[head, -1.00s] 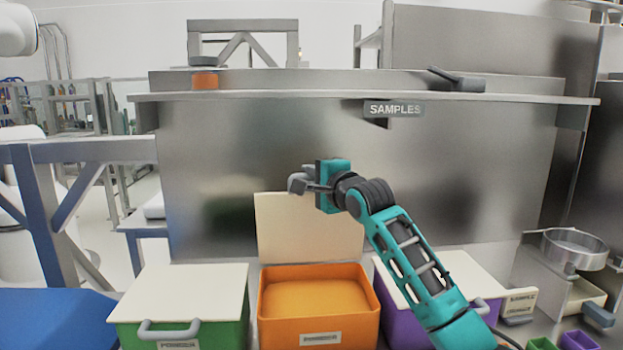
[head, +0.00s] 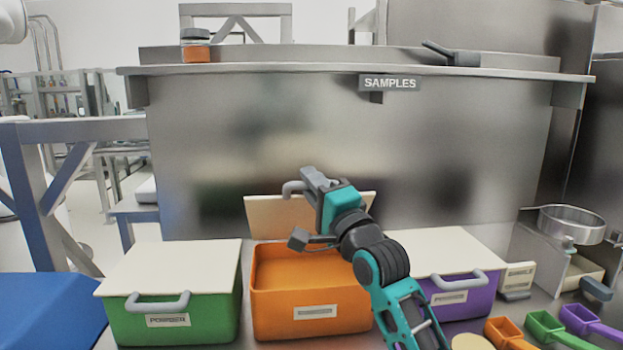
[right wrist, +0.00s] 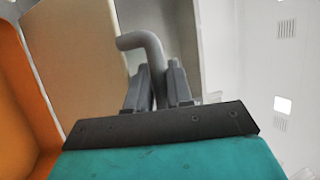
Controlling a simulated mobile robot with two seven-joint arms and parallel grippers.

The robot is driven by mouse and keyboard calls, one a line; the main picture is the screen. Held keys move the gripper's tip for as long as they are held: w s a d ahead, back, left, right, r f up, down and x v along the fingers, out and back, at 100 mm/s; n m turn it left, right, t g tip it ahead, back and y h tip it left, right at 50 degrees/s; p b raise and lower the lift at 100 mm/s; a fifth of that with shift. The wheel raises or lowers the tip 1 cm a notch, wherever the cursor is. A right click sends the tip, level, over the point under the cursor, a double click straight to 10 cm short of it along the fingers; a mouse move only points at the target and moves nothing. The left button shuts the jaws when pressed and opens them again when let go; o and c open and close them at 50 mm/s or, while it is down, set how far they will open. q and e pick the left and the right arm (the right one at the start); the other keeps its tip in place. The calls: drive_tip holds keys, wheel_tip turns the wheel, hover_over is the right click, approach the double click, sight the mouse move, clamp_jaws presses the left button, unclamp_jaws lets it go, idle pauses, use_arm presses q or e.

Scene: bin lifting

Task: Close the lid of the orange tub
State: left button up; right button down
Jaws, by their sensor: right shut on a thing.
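The orange tub (head: 312,318) stands on the worktop in the middle of the head view, its inside partly showing. Its cream lid (head: 275,217) is raised at the back of the tub and tilted; it also shows in the right wrist view (right wrist: 85,55). My right gripper (head: 310,183) is above the tub, in front of the lid and hiding part of it. In the right wrist view its fingers (right wrist: 157,88) are shut on the grey lid handle (right wrist: 150,45). My left gripper is not in view.
A green tub (head: 180,325) with its lid shut stands close on the left. A purple tub (head: 470,298), also shut, stands on the right, partly behind my arm. Several coloured scoops (head: 545,325) lie at the front right. A steel shelf (head: 250,68) runs behind.

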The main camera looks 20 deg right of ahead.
idle(0.3)
drive_tip(key=c, duration=1.4)
unclamp_jaws()
drive_tip(key=b+v, duration=0.1)
drive_tip(key=v, duration=1.2)
